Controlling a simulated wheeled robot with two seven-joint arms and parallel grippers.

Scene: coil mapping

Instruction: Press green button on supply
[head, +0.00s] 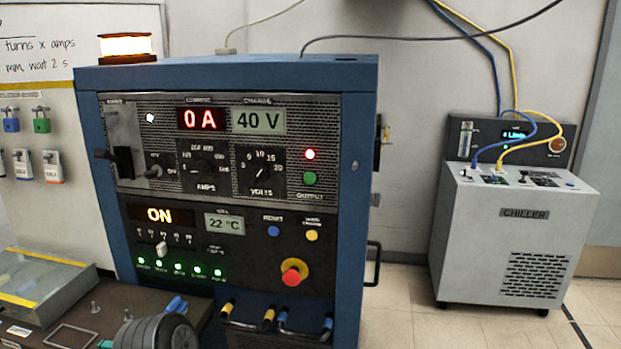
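The supply is a blue cabinet (355,150) in the middle of the head view, with a grey upper panel and a black lower panel. The round green button (309,178) is at the right of the upper panel, above the word OUTPUT. A lit red lamp (309,154) is just above it. The red display (200,119) reads 0 A and the pale display (258,120) reads 40 V. Nothing covers the button. Neither of my grippers is in view.
A red knob on a yellow ring (294,272), blue button (273,231) and yellow button (312,236) sit on the lower panel. A ribbed grey part (155,332) stands on the bench at lower left. A chiller (515,235) stands right, with open floor between.

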